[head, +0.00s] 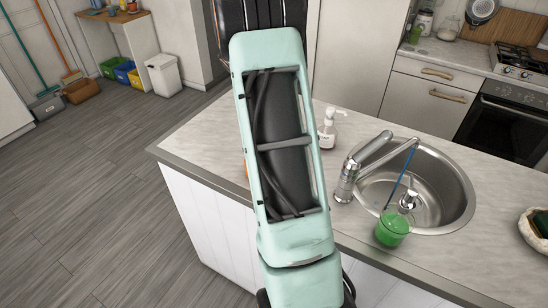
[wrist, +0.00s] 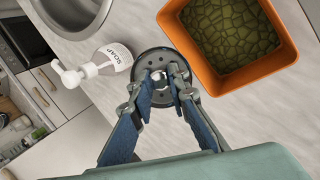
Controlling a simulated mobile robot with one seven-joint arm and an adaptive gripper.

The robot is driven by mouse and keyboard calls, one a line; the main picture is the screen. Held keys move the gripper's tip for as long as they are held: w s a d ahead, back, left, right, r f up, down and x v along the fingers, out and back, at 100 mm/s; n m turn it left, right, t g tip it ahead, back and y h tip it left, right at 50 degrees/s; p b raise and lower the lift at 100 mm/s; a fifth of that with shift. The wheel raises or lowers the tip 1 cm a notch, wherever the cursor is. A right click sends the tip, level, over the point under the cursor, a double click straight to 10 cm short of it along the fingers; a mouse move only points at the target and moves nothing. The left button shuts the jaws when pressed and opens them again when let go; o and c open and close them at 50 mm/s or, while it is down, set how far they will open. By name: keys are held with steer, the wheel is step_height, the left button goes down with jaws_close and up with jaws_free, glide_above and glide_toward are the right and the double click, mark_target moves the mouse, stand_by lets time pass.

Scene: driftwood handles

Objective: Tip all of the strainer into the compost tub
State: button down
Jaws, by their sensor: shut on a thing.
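The strainer (wrist: 150,58) is a dark round disc with small holes, seen in the wrist view. My gripper (wrist: 163,84) is shut on its middle part, and the fingers hide some of it. I cannot tell whether anything lies in it. The compost tub (wrist: 250,76) is a square orange container with a green-brown, cracked-looking inside, just right of the strainer in the wrist view. The strainer appears beside the tub's rim, not over its opening. In the head view my arm hides the gripper and strainer; only an orange sliver (head: 246,169) shows beside it.
A white soap pump bottle (wrist: 113,60) stands left of the strainer; it also shows in the head view (head: 327,136). The counter's left corner (head: 195,140) looks clear.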

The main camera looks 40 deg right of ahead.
steer(key=w+d+f+g+y, duration=0.1)
steer(key=w+d+y, duration=0.1)
steer(key=d+y, duration=0.2)
steer(key=shift+w+d+f+n+g+y, duration=0.3)
steer(key=shift+d+n+g+y, duration=0.1)
steer(key=shift+d, duration=0.6)
steer(key=shift+d, duration=0.2)
stand_by(0.3)
step_height(320, 180, up, 6)
stand_by(0.4)
stand_by(0.4)
